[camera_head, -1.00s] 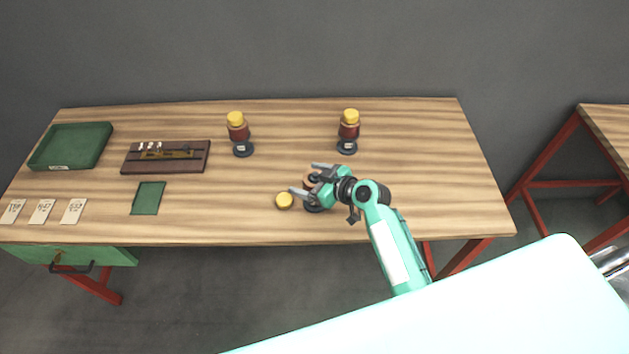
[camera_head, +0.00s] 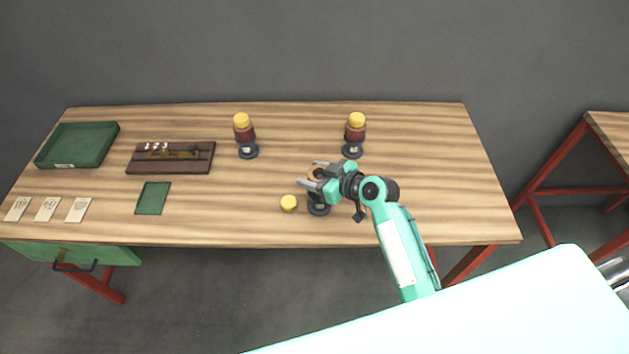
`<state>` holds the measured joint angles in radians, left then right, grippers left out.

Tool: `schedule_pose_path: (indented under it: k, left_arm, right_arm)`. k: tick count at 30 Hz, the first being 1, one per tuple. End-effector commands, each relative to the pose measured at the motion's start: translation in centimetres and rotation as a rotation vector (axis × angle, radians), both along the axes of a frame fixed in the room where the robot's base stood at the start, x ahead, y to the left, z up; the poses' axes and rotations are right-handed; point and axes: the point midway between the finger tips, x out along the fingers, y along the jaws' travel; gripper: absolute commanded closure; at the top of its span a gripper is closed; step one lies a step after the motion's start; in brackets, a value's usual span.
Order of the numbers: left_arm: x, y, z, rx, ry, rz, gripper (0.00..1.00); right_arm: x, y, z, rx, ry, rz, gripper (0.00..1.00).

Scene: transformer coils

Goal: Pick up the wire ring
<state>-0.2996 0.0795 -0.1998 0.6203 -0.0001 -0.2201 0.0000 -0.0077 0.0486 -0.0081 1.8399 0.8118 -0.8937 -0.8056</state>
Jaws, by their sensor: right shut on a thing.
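The wire ring (camera_head: 316,174) is a small copper-brown piece near the front middle of the table, between the fingers of my right gripper (camera_head: 310,174). My right gripper is shut on it, above a dark round stand (camera_head: 319,208). Fingers and wrist hide much of the ring and part of the stand. I cannot tell whether the ring still touches the stand. My left gripper is not in view.
A yellow cap (camera_head: 289,203) lies left of the stand. Two capped coil stands (camera_head: 245,135) (camera_head: 355,135) are behind. A dark tool board (camera_head: 171,158), green tray (camera_head: 77,146), green mat (camera_head: 153,198) and paper cards (camera_head: 47,209) are left. The table's right side is clear.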

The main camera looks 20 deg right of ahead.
Motion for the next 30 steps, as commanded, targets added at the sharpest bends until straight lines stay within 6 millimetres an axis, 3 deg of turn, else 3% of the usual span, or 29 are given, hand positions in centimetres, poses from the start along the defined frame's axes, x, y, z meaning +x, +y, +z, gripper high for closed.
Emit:
schedule_pose_path:
  k: [18, 24, 30]
  left_arm:
    - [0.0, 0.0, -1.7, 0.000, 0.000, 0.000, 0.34]
    - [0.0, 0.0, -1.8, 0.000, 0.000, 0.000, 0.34]
    - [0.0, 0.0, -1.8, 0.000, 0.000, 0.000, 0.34]
  right_arm:
    - [0.1, 0.0, 14.2, -0.003, -0.009, 0.000, 0.73]
    - [0.1, 0.0, 16.3, -0.002, -0.004, 0.002, 0.73]
    - [0.1, 0.0, 16.9, 0.000, -0.002, -0.001, 0.73]
